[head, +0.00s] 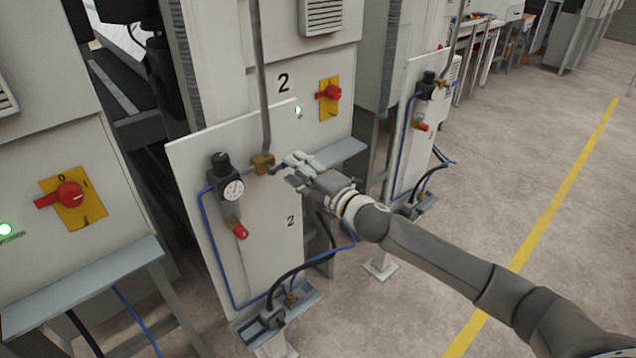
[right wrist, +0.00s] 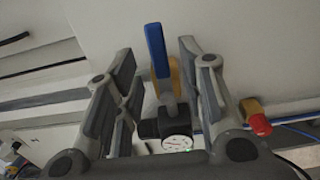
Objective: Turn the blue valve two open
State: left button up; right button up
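The valve on panel two has a brass body (head: 262,163) on a vertical grey pipe in the head view. Its short blue handle (head: 279,168) points right, across the pipe, toward my right gripper (head: 295,170), which partly hides it. In the right wrist view the blue handle (right wrist: 156,55) stands between the fingers of my right gripper (right wrist: 158,68). The fingers are apart, with a visible gap on each side of the handle. The brass body (right wrist: 174,75) is just behind the handle. My left gripper does not show.
The white panel (head: 270,215) marked 2 carries a pressure gauge (head: 233,190) and a red-tipped fitting (head: 240,231). Red rotary switches on yellow plates (head: 329,97) sit on the cabinets. A similar panel (head: 405,130) stands at right. Open floor (head: 500,170) lies beyond.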

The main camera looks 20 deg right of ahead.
jog(key=v, duration=0.8)
dwell(0.4)
jog(key=d+f+m+g+h+b, duration=0.1)
jog(key=d+f+m+h, duration=0.15)
jog(key=f, duration=0.75)
jog(key=d+f+m+g+h+b, duration=0.15)
jog(key=d+f+m, duration=0.25)
jog(key=f, duration=0.6)
jog(key=s+d+f+m+g+h, duration=0.1)
jog(key=s+f+m, duration=0.15)
jog(key=f, duration=0.55)
jog(key=s+d+f+m+g+h+b, duration=0.1)
jog(key=s+f+g, duration=0.1)
jog(key=s+f, duration=0.35)
jog(key=s+d+f+m+g, duration=0.1)
jog(key=f+m, duration=0.1)
jog(key=f, duration=0.8)
jog(key=s+a+f+m+g+b, duration=0.2)
jog(key=s+f+m+g, duration=0.25)
jog(key=s+f, duration=1.4)
jog(key=s+a+f+m+g, duration=0.1)
jog(key=s+a+f+g, duration=0.1)
jog(key=s, duration=1)
jog(key=s+a+f+m+g, duration=0.2)
jog(key=s+a+f, duration=0.3)
jog(key=s, duration=0.7)
jog(key=shift+a+f+g+b, duration=0.15)
jog(key=shift+f+g+b, duration=0.3)
jog(key=shift+f, duration=0.35)
